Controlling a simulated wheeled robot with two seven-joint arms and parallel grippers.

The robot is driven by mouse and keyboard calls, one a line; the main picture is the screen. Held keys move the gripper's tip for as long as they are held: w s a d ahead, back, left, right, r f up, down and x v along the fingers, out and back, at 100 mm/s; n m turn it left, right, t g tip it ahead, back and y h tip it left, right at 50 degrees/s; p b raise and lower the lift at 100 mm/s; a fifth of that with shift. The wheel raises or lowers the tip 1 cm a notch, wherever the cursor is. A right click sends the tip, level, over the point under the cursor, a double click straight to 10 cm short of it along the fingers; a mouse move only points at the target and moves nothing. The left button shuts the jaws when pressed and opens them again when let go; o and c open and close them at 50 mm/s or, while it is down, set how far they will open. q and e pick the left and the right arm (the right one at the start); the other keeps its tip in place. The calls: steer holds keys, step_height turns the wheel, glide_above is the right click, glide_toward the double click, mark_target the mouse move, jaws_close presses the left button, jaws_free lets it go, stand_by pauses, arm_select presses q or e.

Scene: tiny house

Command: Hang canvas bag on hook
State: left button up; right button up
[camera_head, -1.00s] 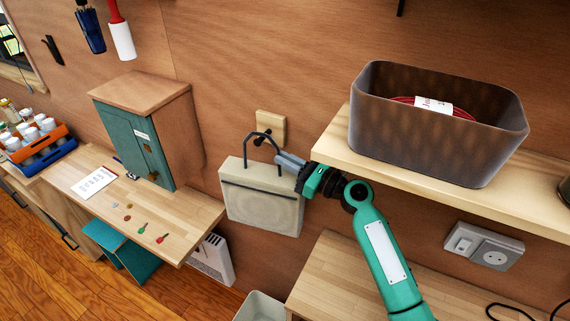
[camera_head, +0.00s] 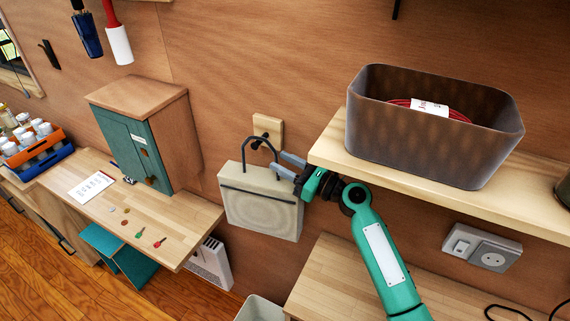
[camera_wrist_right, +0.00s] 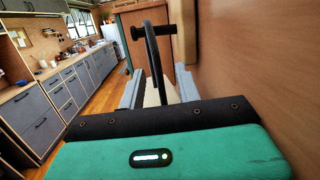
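The beige canvas bag (camera_head: 262,212) hangs upright against the wall, with its dark looped handle (camera_head: 246,150) at the top. The hook is a black peg (camera_head: 257,141) on a light wooden block (camera_head: 275,126). The handle's top meets the peg; in the right wrist view the handle (camera_wrist_right: 153,62) crosses the peg (camera_wrist_right: 142,33), and its loop appears to be over it. My right gripper (camera_head: 281,165) is beside the handle's right side, its fingers spread. In the wrist view, the handle stands between the fingers with gaps. My left gripper is not in view.
A wooden shelf (camera_head: 333,151) with a brown bin (camera_head: 420,135) is just right of and above my right gripper. A teal cabinet (camera_head: 135,150) stands on the desk (camera_head: 195,222) at left. A wooden counter (camera_head: 335,275) lies below.

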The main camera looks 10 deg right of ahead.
steer(key=shift+f, duration=0.1)
steer(key=shift+s+d+f+b, duration=0.2)
steer(key=shift+s+d+b, duration=0.05)
steer(key=shift+d+b, duration=0.1)
steer(key=b+v, duration=0.5)
steer(key=v, duration=0.8)
steer(key=shift+r, duration=0.25)
steer(key=shift+f, duration=0.1)
